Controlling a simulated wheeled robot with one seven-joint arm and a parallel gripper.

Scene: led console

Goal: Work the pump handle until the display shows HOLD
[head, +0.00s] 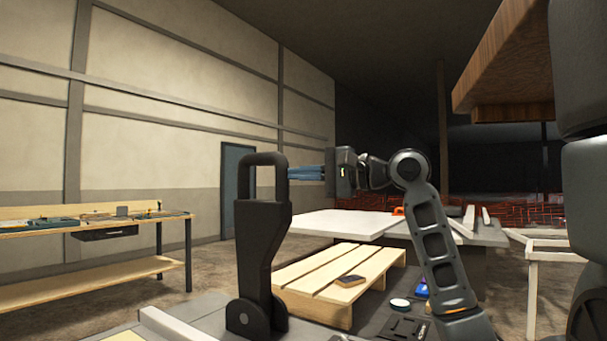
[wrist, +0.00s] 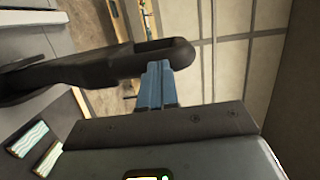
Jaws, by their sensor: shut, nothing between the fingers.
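The dark pump handle (head: 262,240) stands upright on its pivot in the head view, with an open loop grip at its top. In the wrist view the handle (wrist: 95,72) runs in from the left and its loop lies just beyond my fingertips. My gripper (head: 292,172) is shut and empty, its blue fingers pointing left at the right side of the loop. The shut fingers also show in the wrist view (wrist: 157,66), meeting the loop's near edge. I cannot tell whether they touch it. No readable display text is in view.
A white-topped table (head: 335,224) stands further back. A workbench (head: 95,226) with tools is at the left wall. The space left of the handle's top looks clear.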

